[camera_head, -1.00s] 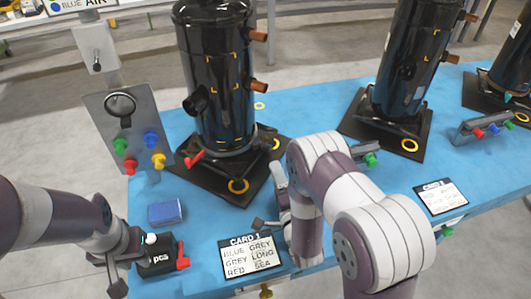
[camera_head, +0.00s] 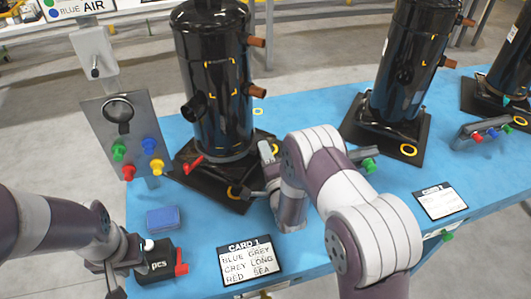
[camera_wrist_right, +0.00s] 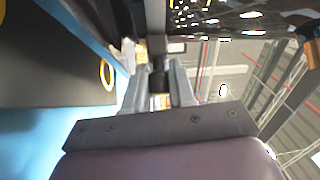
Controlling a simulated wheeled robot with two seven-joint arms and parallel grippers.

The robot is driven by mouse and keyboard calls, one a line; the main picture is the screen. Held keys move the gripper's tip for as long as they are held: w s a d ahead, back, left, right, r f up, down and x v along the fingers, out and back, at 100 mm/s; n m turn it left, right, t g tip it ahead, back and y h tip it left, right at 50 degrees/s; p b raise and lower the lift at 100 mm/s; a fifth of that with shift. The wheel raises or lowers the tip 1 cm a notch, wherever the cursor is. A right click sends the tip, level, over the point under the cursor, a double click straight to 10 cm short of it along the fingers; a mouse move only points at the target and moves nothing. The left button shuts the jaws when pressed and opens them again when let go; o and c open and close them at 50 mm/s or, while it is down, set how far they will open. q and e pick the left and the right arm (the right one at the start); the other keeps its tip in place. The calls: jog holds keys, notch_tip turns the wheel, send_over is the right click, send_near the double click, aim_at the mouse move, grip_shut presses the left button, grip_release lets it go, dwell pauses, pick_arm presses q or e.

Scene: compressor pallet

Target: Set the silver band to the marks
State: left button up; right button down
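The black compressor (camera_head: 217,100) stands upright on its dark base at the left of the blue table. A thin grey band, which looks like the silver band (camera_head: 228,157), runs round its foot, with a red handle (camera_head: 193,164) at its left. Yellow corner marks (camera_head: 235,63) sit higher on the shell. My right gripper (camera_head: 267,165) is close to the foot's right side. In the right wrist view my right gripper (camera_wrist_right: 158,65) has its fingers apart, with a small block between or just beyond them; contact is unclear. My left gripper (camera_head: 116,284) is beside the black box marked "pcs" (camera_head: 158,265); its fingers are unclear.
A grey panel (camera_head: 122,128) with coloured knobs stands left of the compressor. A blue block (camera_head: 163,218) and Card 1 (camera_head: 249,262) lie in front. A second compressor (camera_head: 408,65) and Card 2 (camera_head: 440,201) are to the right. My right arm hides part of the table.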

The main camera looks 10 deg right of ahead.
jog(key=shift+r+p, duration=1.05)
jog(key=shift+r, duration=0.5)
jog(key=shift+f, duration=0.15)
jog(key=c, duration=1)
grip_release()
jog(key=s, duration=0.8)
jog(key=s+f, duration=0.1)
jog(key=s, duration=0.3)
jog(key=shift+s+d, duration=0.3)
jog(key=shift+s, duration=0.05)
